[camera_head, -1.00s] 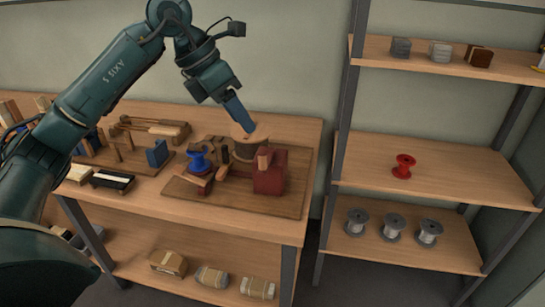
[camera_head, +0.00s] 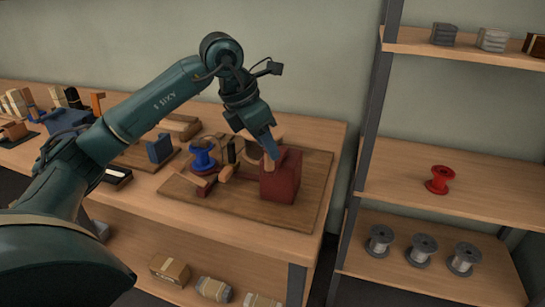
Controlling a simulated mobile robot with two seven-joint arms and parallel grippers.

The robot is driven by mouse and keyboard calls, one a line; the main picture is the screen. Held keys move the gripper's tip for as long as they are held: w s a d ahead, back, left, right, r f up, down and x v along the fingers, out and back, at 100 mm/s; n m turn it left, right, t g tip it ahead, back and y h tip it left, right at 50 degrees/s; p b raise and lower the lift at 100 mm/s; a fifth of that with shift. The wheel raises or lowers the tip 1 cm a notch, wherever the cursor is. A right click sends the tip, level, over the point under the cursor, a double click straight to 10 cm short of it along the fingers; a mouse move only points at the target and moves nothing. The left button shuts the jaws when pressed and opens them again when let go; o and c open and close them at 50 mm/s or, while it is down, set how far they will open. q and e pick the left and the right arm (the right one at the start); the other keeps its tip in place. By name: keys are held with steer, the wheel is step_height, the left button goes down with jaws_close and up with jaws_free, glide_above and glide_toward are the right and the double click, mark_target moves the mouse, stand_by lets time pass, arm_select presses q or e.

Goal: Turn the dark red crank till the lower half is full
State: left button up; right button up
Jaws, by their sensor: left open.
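A dark red block (camera_head: 284,180) stands on the right part of a brown wooden board (camera_head: 240,206) on the workbench. An orange-brown wooden peg (camera_head: 268,164) stands up at its near left upper side. A smaller dark red piece (camera_head: 199,186) lies at the board's left; I cannot tell which red part is the crank. My left gripper (camera_head: 272,153) points down at the peg and the block's top edge. My right gripper is out of view. No fill level is readable.
A blue spool (camera_head: 203,156) stands left of the block, among small wooden parts. A blue block (camera_head: 159,149) is farther left. The shelf rack (camera_head: 420,190) at right holds a red spool (camera_head: 440,180) and grey spools (camera_head: 422,249). The board's front right is bare.

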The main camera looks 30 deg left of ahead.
arm_select(q)
steer(key=shift+x, duration=2.2)
steer(key=shift+c, duration=0.2)
jaws_close()
